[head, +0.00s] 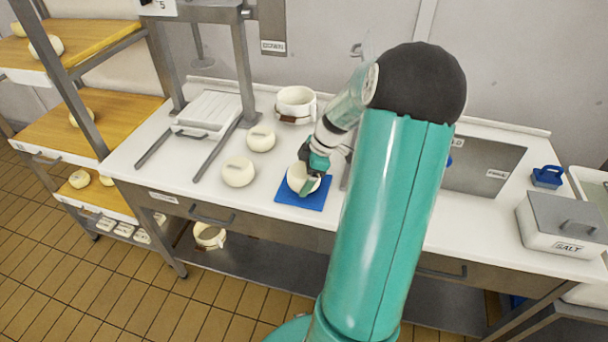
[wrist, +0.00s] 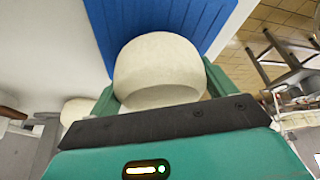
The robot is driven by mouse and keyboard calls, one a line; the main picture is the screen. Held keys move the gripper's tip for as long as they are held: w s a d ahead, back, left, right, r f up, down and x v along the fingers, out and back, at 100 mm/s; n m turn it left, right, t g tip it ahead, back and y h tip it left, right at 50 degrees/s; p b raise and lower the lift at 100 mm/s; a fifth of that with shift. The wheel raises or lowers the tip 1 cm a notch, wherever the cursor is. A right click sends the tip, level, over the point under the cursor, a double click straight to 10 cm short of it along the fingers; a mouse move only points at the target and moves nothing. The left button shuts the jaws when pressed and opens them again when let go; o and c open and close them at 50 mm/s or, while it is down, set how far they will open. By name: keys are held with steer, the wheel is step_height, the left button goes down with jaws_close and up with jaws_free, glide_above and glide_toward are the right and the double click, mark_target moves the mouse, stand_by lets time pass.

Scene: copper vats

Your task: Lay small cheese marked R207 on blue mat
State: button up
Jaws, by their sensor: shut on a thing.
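The small cheese (head: 297,178) is a pale, round, cream-coloured piece at the blue mat (head: 318,204) on the white worktop. My gripper (head: 314,178) is shut on this cheese, with a teal finger on its near right side. In the wrist view the cheese (wrist: 158,70) sits between the two teal fingers, with the ribbed blue mat (wrist: 150,18) just beyond it. I cannot tell whether the cheese touches the mat. No R207 marking is readable on it.
Two other pale cheeses, one nearer (head: 238,172) and one farther (head: 261,139), stand left of the mat. White moulds (head: 295,103) stand behind. A press frame (head: 243,65) rises at the left. A salt box (head: 563,222) stands at the right.

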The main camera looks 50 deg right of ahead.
steer(key=shift+f, duration=0.65)
stand_by(0.5)
steer(key=o, duration=1.3)
steer(key=shift+r, duration=3.5)
